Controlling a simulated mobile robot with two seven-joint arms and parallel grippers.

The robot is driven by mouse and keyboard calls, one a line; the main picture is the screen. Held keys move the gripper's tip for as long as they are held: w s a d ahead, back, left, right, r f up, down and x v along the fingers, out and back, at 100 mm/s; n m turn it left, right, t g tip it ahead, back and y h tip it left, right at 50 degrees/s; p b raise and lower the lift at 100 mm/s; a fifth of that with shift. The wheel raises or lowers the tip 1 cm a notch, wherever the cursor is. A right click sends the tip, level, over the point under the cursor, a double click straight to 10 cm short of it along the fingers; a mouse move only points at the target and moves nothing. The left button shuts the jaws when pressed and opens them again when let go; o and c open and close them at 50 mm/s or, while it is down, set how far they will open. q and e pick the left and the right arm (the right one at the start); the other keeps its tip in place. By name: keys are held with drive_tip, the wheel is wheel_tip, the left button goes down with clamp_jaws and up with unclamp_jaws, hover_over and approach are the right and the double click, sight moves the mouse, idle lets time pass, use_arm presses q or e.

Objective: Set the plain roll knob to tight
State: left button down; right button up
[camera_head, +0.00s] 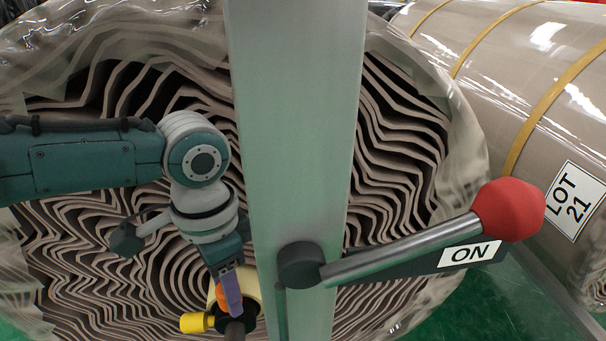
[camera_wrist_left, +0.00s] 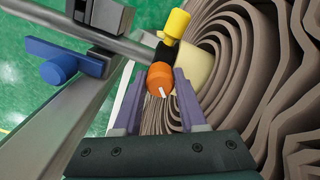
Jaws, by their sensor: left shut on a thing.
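The orange knob (camera_wrist_left: 160,76) with a short white pointer line shows in the wrist view, between the two purple fingers of my left gripper (camera_wrist_left: 158,84). In the head view only an edge of the knob (camera_head: 221,296) shows, at the core of the plain roll (camera_head: 110,75), a wrapped roll with wavy layers. My left gripper (camera_head: 231,300) reaches down to it from the upper left and is shut on it. The white pointer is tilted slightly. No scale or tight mark is readable near the knob. My right gripper is in neither view.
A yellow cylinder (camera_head: 193,322) sticks out beside the knob. A pale green column (camera_head: 295,130) stands just right of my gripper. A red-ended lever (camera_head: 505,208) with an ON plate (camera_head: 468,254) crosses right. A strapped roll labelled LOT 21 (camera_head: 573,200) lies behind.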

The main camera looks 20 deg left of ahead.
use_arm(q)
drive_tip(key=m, duration=0.3)
drive_tip(key=shift+m+p, duration=0.4)
drive_tip(key=shift+m, duration=2)
drive_tip(key=shift+c, duration=2.3)
unclamp_jaws()
wheel_tip(320, 180, up, 9)
drive_tip(key=p, duration=0.3)
drive_tip(key=shift+w, duration=0.1)
drive_tip(key=shift+r, duration=0.5)
